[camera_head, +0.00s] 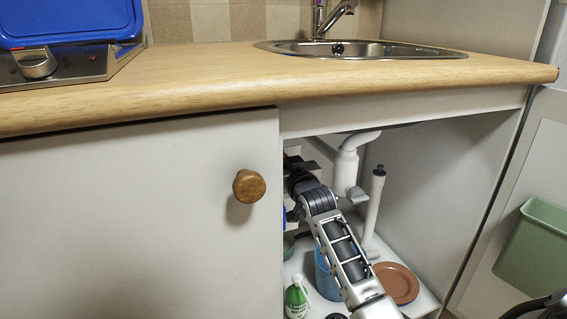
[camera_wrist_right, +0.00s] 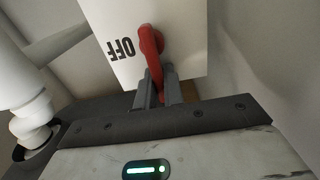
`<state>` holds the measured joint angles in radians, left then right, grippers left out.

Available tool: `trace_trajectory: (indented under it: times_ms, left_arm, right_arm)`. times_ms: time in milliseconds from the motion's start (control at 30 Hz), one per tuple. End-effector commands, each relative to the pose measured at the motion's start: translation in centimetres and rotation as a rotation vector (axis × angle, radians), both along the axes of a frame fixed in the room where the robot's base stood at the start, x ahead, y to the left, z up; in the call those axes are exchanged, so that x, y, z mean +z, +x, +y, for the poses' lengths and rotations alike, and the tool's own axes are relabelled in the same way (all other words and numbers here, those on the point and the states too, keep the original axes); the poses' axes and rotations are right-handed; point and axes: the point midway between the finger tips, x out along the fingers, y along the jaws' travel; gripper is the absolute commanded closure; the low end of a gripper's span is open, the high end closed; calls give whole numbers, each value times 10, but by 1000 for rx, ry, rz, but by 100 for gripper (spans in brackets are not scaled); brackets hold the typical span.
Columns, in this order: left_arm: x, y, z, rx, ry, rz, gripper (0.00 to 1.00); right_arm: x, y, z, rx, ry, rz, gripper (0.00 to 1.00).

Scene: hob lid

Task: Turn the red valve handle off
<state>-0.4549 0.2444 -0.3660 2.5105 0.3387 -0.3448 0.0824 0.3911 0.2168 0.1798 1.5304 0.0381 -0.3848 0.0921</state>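The red valve handle (camera_wrist_right: 151,45) shows in the right wrist view against a white plate (camera_wrist_right: 112,30) marked OFF, with the lettering upside down in this view. My right gripper (camera_wrist_right: 158,88) has one grey finger on each side of the handle's lower end and looks shut on it. In the head view, my right arm reaches up and left into the open cupboard under the sink. Its gripper end is mostly hidden by the cabinet front, and the handle is not visible there. My left gripper is not in view.
A white drain pipe (camera_head: 346,168) hangs close right of my arm. A blue container (camera_head: 325,275), a green bottle (camera_head: 296,298) and a brown plate (camera_head: 397,283) are on the cupboard floor. The cabinet front with a wooden knob (camera_head: 249,186) borders the opening on the left.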

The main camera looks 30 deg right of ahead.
Motion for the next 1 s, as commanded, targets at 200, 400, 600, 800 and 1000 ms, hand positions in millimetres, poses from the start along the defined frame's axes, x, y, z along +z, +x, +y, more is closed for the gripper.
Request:
trace_trajectory:
  times_ms: [200, 400, 600, 800, 1000]
  left_arm:
    - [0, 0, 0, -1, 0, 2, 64]
    - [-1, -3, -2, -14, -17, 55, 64]
    - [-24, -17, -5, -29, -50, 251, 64]
    - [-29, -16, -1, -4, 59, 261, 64]
    - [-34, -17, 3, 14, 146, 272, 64]
  right_arm:
    - [0, 0, 0, 0, 2, 0, 100]
    - [1, -1, -1, 0, 40, -9, 100]
    - [3, -2, -5, 0, 146, -32, 100]
    - [2, -3, -11, -1, 311, -71, 100]
    - [-2, -5, -18, -2, 498, -117, 100]
